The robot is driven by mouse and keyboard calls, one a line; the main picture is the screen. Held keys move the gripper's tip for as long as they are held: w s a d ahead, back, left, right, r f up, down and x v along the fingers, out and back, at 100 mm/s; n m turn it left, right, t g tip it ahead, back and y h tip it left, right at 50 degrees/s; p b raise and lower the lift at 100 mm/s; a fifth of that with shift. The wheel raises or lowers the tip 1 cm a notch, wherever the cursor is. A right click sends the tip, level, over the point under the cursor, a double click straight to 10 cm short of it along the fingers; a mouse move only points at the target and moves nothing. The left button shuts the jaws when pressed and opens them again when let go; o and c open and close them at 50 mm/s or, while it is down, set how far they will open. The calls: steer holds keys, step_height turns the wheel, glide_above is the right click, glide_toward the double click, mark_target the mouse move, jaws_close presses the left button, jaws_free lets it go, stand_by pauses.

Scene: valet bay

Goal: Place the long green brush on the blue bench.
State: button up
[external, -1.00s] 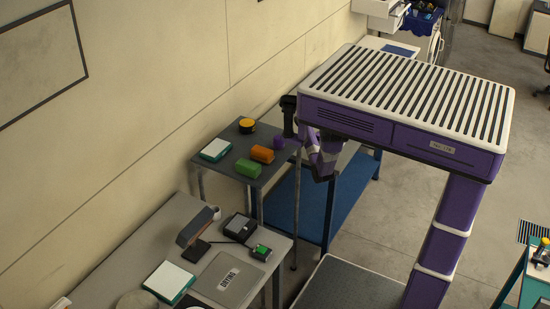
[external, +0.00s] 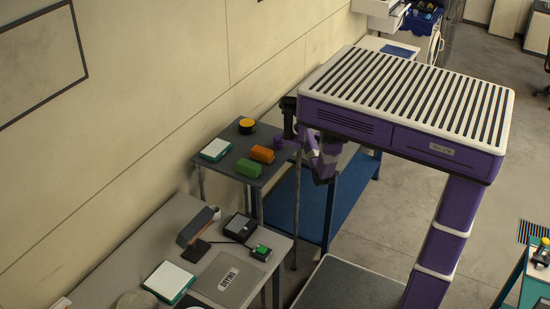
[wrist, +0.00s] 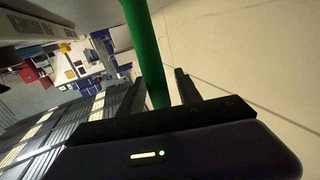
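The long green brush (wrist: 144,45) shows in the wrist view as a green handle running from the top edge down between my fingers. My gripper (wrist: 157,82) appears shut on it, with the handle in the air. The handle's upper end is out of the picture and its lower end is hidden behind the gripper body. The blue bench (external: 312,200) stands behind the grey table, partly covered by my arm.
The wall runs along the left.

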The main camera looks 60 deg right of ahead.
steer(key=shift+a+r, duration=0.1)
steer(key=shift+r, duration=0.05)
steer(key=v, duration=0.3)
steer(key=shift+w, duration=0.1)
step_height(320, 180, up, 7)
steer(key=shift+f, duration=0.1)
stand_by(0.7)
